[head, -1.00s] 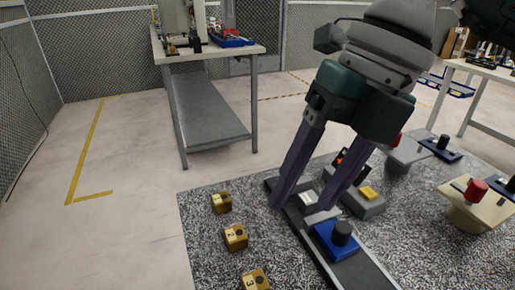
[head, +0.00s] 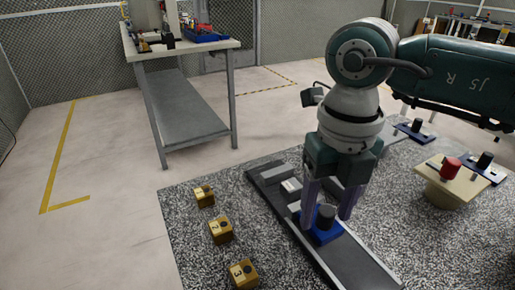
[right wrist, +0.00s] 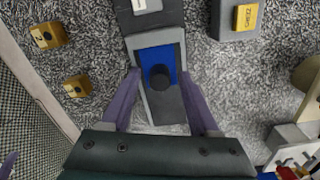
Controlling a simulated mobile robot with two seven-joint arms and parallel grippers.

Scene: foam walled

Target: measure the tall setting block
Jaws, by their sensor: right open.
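My right gripper (head: 331,205) is open, its purple fingers on either side of a blue slider (head: 323,234) with a black knob (head: 326,216). The slider sits on a dark rail (head: 350,262). In the right wrist view, the slider (right wrist: 157,60) and knob (right wrist: 160,78) lie between the spread fingers (right wrist: 160,75); a grip is not visible. Three brass blocks, two bearing readable digits, (head: 204,196) (head: 221,230) (head: 242,274) stand left of the rail. I cannot tell which thing is the tall setting block. A purple sliver (right wrist: 8,165) at the wrist view's left edge may be my left finger.
A grey box with a yellow ZERO button (right wrist: 246,17) stands right of the rail. A cream stand with a red knob (head: 450,168) and another blue slider (head: 415,131) are farther right. A grey bench (head: 190,100) stands behind. The speckled mat is clear around the brass blocks.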

